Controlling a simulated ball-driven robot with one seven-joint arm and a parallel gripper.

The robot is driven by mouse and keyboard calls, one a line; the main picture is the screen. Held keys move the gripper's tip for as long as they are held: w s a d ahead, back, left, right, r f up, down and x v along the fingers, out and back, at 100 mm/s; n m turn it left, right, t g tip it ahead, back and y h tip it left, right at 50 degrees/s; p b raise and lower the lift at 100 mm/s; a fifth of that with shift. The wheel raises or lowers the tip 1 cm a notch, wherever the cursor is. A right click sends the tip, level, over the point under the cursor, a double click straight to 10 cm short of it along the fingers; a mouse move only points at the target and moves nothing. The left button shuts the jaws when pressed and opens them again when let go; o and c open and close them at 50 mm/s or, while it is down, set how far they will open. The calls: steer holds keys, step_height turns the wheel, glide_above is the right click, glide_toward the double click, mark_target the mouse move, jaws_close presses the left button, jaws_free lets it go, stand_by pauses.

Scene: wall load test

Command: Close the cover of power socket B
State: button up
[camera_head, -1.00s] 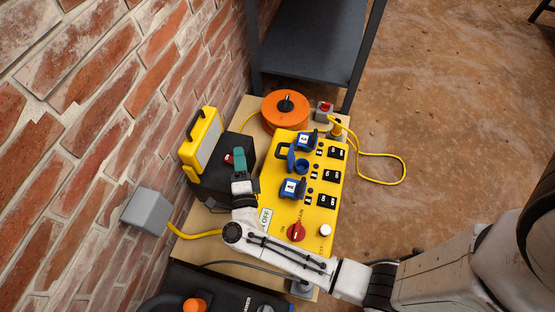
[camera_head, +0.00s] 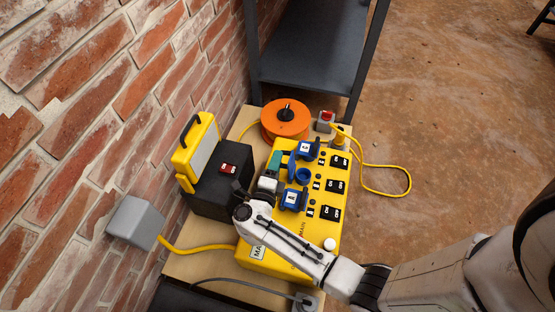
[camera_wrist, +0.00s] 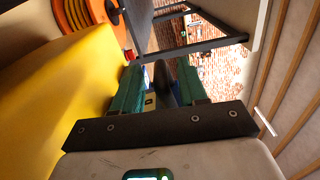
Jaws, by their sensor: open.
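The yellow power box (camera_head: 260,258) carries three blue sockets in a column on its top. The middle socket (camera_head: 303,175) has its round opening showing, and its blue cover (camera_head: 292,164) stands up at its left. The upper socket cover (camera_head: 308,150) and lower socket cover (camera_head: 293,199) are down; their labels are too small to read surely. My gripper (camera_head: 275,161), with green fingers, is at the box's left edge, just left of the raised cover. In the wrist view my gripper (camera_wrist: 160,88) is open, with a dark form and a little blue visible between its fingers. Contact cannot be told.
Black switches (camera_head: 335,187) line the box's right side. A black case with a red switch (camera_head: 229,169) and a yellow work light (camera_head: 195,145) stand left, by the brick wall. An orange cable reel (camera_head: 285,119) is behind.

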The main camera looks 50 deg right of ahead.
steer(key=shift+x, duration=0.95)
steer(key=shift+s, duration=0.1)
jaws_close()
